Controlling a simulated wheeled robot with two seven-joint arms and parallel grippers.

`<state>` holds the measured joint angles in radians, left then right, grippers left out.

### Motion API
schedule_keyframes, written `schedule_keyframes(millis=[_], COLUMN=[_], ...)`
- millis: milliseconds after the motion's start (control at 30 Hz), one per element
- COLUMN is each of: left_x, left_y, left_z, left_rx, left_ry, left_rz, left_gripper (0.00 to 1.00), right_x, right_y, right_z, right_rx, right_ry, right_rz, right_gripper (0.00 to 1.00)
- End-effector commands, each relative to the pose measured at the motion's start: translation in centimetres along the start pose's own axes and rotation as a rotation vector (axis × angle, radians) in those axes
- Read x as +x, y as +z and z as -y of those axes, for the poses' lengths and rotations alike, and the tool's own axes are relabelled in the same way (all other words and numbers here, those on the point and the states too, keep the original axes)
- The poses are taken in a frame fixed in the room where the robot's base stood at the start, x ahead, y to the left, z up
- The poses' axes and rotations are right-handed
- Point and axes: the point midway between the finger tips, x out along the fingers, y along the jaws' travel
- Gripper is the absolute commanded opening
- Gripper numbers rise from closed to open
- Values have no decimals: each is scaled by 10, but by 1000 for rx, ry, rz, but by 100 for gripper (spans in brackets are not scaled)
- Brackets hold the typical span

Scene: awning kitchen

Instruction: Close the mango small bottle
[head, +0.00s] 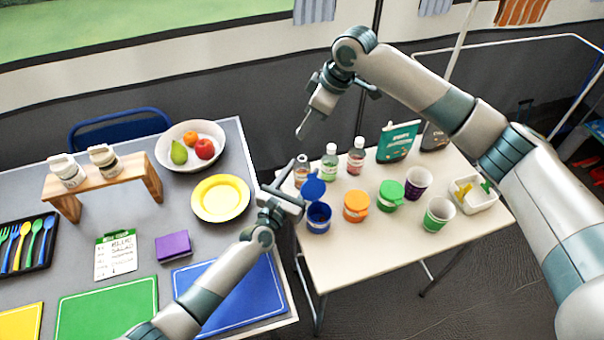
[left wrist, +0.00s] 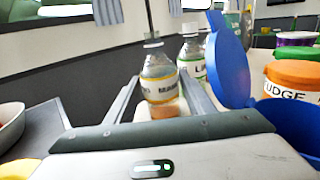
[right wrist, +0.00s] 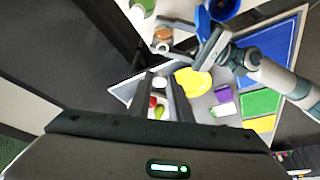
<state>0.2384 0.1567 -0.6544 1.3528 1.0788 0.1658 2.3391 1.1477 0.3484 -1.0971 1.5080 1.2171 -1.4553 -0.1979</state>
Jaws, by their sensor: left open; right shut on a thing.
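The mango small bottle (head: 301,172) stands upright at the left back of the cream table. In the left wrist view the bottle (left wrist: 159,82) is clear with a yellow-banded label and orange contents, and no cap shows on its neck. My left gripper (head: 291,184) is open, with its fingers on either side of the bottle; contact cannot be told. My right gripper (head: 303,132) is raised above and behind the table. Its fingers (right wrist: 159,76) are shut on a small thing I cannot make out. No loose cap is clearly visible on the table.
Two similar capped bottles (head: 330,163) stand right of the mango bottle. A blue jar (head: 318,219) with a raised lid is close to my left gripper. Orange and green jars, cups and a white tub (head: 474,195) fill the right side. The front of the cream table is clear.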

Motion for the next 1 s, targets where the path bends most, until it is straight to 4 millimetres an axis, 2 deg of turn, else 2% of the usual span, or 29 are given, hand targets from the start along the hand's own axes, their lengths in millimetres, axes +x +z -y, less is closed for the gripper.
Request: schedule_keyframes(millis=[133,333,533,833,1000], left_x=[0,0,0,0,0], left_y=[0,0,0,0,0], left_z=[0,0,0,0,0], left_rx=[0,0,0,0,0], left_ry=[0,0,0,0,0], left_rz=[0,0,0,0,0], left_gripper=[48,1,0,0,0], right_x=[0,0,6,39,46], right_y=[0,0,3,17,19], right_z=[0,0,0,1,0], right_rx=[0,0,1,1,0], right_ry=[0,0,-1,-2,1], right_rz=[0,0,1,1,-1], right_gripper=[0,0,0,0,0])
